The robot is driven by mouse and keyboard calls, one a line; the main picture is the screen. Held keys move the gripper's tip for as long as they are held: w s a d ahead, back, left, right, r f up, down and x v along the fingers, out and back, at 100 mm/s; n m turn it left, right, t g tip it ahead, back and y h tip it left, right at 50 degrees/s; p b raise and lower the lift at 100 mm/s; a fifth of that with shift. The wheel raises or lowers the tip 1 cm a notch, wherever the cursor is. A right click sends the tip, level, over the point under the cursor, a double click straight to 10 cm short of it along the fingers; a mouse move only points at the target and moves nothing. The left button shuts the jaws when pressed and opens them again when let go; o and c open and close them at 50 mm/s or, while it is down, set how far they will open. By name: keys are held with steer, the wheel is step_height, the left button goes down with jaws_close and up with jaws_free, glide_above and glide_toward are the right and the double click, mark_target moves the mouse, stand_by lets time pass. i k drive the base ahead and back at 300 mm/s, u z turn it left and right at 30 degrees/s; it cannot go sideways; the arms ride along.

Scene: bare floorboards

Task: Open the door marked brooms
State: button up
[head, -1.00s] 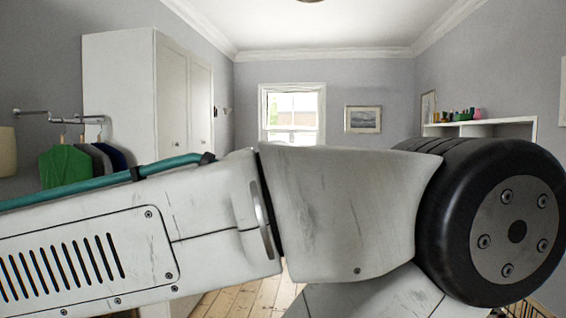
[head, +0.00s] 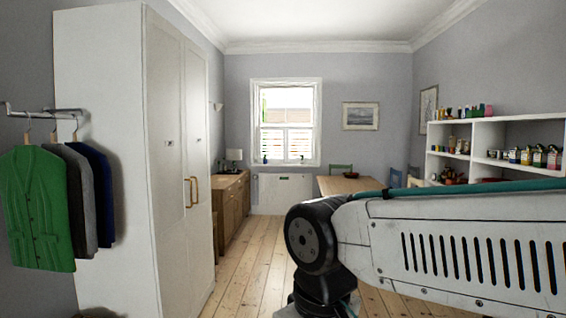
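A tall white cupboard (head: 100,130) stands at the left with two tall doors facing right. Its near door (head: 163,110) and far door (head: 198,95) are both shut. Two brass-coloured handles (head: 190,192) sit close together where the doors meet. Each door has a small mark at about eye height, too small to read, so I cannot tell which one says brooms. My gripper is out of view; only my arm's links show, at the lower right, apart from the cupboard in the picture.
Clothes (head: 40,210) hang from a wall rail at the left, beside the cupboard. A wooden sideboard (head: 230,207) stands beyond the cupboard. A table (head: 345,186) with chairs and white shelves (head: 470,150) are at the right. Bare floorboards (head: 245,265) lie clear in the middle.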

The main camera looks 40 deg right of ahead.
mark_target(196, 61)
steer(key=z, duration=0.5)
steer(key=i, duration=3.85)
steer(key=z, duration=0.2)
